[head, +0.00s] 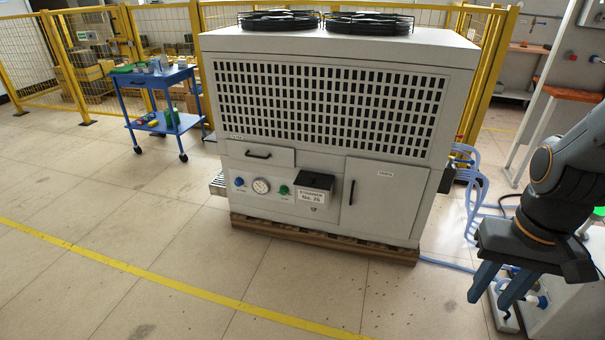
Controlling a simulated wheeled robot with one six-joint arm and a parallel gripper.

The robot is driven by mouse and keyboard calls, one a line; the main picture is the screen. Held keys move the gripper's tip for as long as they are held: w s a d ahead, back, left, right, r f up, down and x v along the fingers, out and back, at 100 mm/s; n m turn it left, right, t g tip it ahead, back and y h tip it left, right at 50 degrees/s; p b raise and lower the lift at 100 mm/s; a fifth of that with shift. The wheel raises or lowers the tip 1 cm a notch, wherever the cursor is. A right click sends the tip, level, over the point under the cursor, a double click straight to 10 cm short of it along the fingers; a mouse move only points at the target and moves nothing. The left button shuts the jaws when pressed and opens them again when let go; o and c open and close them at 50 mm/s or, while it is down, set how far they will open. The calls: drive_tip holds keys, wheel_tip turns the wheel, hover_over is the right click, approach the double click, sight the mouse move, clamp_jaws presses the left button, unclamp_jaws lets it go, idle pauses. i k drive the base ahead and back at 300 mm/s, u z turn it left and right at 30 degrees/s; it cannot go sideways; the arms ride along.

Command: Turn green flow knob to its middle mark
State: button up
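The green flow knob (284,190) is on the lower front panel of the large white cabinet (290,155), right of a round white gauge (261,186). A blue knob (239,182) sits left of the gauge. The green knob is small in the head view, and its angle and marks cannot be read. My gripper (487,294) is at the lower right, far from the knob, pointing down. Its two blue-grey fingers are apart with nothing seen between them.
A black box with a label (314,187) juts out just right of the green knob. The cabinet stands on a wooden pallet (320,242). Blue hoses (472,185) run along its right side. A blue cart (155,80) stands at the back left. The floor in front is clear.

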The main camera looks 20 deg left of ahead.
sight(284, 190)
drive_tip(key=u, duration=1.2)
drive_tip(key=k, duration=0.55)
drive_tip(key=z, duration=0.45)
drive_tip(key=i, duration=1.65)
drive_tip(key=u, duration=0.55)
